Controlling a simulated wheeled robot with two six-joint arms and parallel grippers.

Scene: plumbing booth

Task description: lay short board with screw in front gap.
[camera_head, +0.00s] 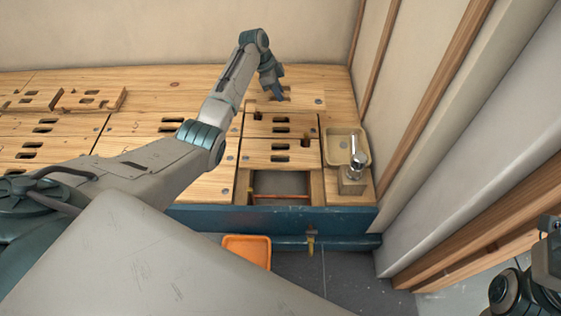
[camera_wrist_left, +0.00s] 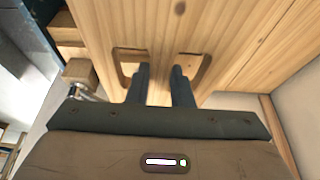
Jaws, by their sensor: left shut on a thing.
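A short wooden board (camera_head: 306,101) with two slots and a dark screw head near its right end is at the far end of the right-hand column of boards. My left gripper (camera_head: 277,93) is shut on it, on the strip between the slots. The left wrist view shows the fingers (camera_wrist_left: 160,85) at the two slots and the screw at the top of the same board (camera_wrist_left: 225,30). I cannot tell how high the board is above the deck. The front gap (camera_head: 281,183) is an open rectangle behind the blue front beam.
Slotted boards (camera_head: 283,146) lie between the gap and the held board. A beige basin (camera_head: 341,145) with a chrome tap (camera_head: 356,160) stands right of the gap, close to the wall. Loose boards (camera_head: 92,99) lie back left. An orange bin (camera_head: 247,250) is on the floor.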

